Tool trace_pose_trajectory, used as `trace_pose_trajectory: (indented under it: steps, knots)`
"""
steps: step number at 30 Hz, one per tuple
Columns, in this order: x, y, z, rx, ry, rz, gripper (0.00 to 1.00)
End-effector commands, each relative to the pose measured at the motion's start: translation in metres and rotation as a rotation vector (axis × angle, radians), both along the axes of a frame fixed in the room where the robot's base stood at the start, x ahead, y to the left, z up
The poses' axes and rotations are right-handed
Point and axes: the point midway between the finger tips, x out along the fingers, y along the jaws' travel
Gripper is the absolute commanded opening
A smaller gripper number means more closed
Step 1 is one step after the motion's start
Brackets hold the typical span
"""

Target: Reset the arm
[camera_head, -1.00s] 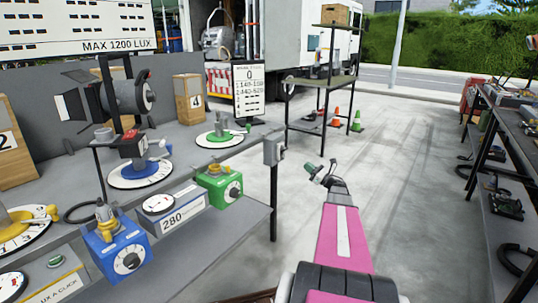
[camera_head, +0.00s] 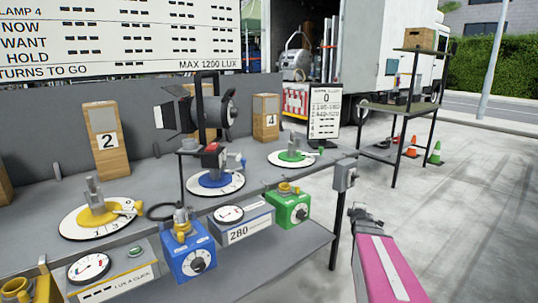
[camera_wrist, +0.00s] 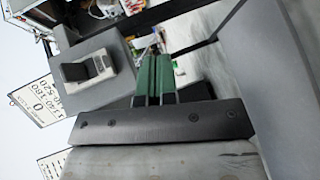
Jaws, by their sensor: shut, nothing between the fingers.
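My arm, with a pink link, reaches in from the lower right of the head view. A grey switch box (camera_head: 345,174) on the bench corner is just above and left of my gripper. It also shows in the wrist view (camera_wrist: 92,68), left of the fingers, apart from them.
The bench carries yellow, blue and green dials (camera_head: 292,157), a lamp (camera_head: 205,110) and numbered wooden blocks. Blue (camera_head: 188,255) and green (camera_head: 288,209) boxes stand along its front. A shelf rack (camera_head: 400,105) and cones (camera_head: 434,153) stand behind. Open pavement (camera_head: 480,200) lies to the right.

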Motion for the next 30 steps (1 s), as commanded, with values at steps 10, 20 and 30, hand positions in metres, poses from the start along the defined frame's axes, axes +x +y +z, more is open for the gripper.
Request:
trace_pose_trajectory:
  steps: [10,20,30]
  knots:
    - [-0.100,0.099,-0.060,0.654,0.395,-0.439,0.00]
    - [-0.217,0.194,-0.081,1.000,0.766,-0.913,0.00]
    - [-0.249,0.218,-0.080,1.045,0.868,-1.059,0.00]
